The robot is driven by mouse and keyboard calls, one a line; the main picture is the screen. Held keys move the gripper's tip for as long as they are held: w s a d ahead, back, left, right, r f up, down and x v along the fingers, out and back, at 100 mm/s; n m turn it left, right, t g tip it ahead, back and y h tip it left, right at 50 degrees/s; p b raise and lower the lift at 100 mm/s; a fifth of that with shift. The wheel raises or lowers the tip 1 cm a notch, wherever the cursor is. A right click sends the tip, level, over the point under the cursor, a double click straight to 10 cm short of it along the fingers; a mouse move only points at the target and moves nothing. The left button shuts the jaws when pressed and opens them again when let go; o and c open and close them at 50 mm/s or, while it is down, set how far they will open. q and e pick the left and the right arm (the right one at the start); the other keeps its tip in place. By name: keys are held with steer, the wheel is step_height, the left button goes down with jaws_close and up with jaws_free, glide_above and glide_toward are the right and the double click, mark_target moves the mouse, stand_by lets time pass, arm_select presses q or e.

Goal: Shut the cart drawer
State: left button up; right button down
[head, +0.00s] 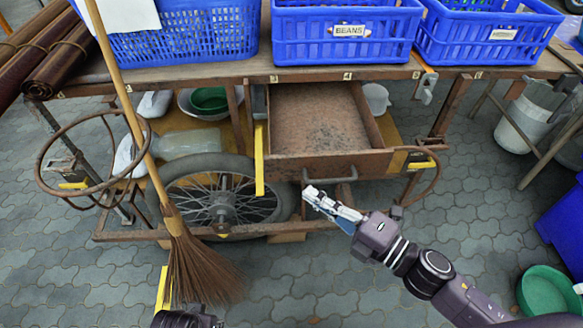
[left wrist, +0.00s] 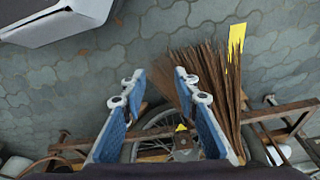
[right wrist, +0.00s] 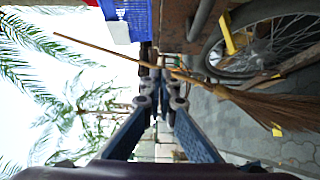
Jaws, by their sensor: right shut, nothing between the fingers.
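The cart drawer (head: 325,132) stands pulled out from under the cart's top in the head view. It is a rusty brown, empty tray with a front panel and a dark bar handle (head: 330,178). My right gripper (head: 310,192) is shut and empty, with its tip close to the left end of the handle. I cannot tell whether it touches. The right wrist view shows its fingers close together at the tips. My left gripper (left wrist: 155,78) is open and empty in the left wrist view, with its fingers apart. Only part of my left arm shows at the head view's bottom edge.
A broom (head: 195,265) leans on the cart left of the drawer, in front of the spoked wheel (head: 222,200). Blue crates (head: 345,50) stand on the cart top (head: 300,73). A green basin (head: 548,292) sits at lower right. Paving before the drawer is mostly clear.

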mark_target(278, 159)
steer(key=w+a, duration=0.1)
steer(key=w, duration=0.1)
steer(key=w+a, duration=0.2)
steer(key=w, duration=0.1)
steer(key=w+a, duration=0.1)
steer(key=w, duration=0.2)
steer(key=shift+w+a, duration=0.1)
steer(key=shift+a, duration=0.05)
arm_select(q)
steer(key=shift+s+f, duration=0.1)
steer(key=shift+f, duration=0.45)
